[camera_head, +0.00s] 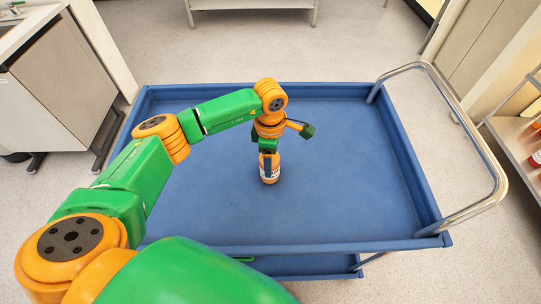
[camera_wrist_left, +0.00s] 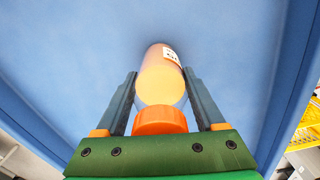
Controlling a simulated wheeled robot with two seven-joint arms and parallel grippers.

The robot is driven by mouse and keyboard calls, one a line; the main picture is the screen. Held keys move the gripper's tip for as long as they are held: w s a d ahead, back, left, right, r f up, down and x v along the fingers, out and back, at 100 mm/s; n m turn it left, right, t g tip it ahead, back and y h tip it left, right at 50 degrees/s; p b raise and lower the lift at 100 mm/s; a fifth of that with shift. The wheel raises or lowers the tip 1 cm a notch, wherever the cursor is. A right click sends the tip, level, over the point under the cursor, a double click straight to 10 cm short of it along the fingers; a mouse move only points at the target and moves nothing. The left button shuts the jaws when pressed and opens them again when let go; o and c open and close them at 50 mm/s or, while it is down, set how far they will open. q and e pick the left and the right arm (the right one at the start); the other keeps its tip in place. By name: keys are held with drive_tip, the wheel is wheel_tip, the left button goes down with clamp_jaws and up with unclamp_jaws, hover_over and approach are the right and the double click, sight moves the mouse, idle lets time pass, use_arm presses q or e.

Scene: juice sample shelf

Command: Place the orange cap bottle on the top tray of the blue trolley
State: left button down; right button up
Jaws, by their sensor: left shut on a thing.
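The orange cap bottle (camera_head: 269,176) is in the head view, upright at the middle of the blue trolley's top tray (camera_head: 340,190). My left gripper (camera_head: 268,157) points down from above and is shut on the bottle. In the left wrist view the bottle (camera_wrist_left: 160,78) sits between the two fingers of the left gripper (camera_wrist_left: 158,85), with its orange cap (camera_wrist_left: 160,121) toward the palm and a white label on its side. The bottle's base is at or close to the tray surface; I cannot tell whether it touches. My right gripper is not in view.
The tray has a raised rim (camera_head: 260,87) and is otherwise empty, with free room all round the bottle. A metal push handle (camera_head: 488,160) rises at the right end. A shelf (camera_head: 520,150) with bottles stands at the far right. A grey cabinet (camera_head: 62,80) is at the left.

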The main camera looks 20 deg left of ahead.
use_arm(q)
drive_tip(key=shift+c, duration=2.2)
unclamp_jaws()
drive_tip(key=shift+f, duration=0.1)
drive_tip(key=o, duration=0.4)
drive_tip(key=shift+o, duration=0.2)
wheel_tip(320, 180, up, 12)
drive_tip(key=shift+r+b, duration=0.15)
drive_tip(key=shift+b, duration=0.85)
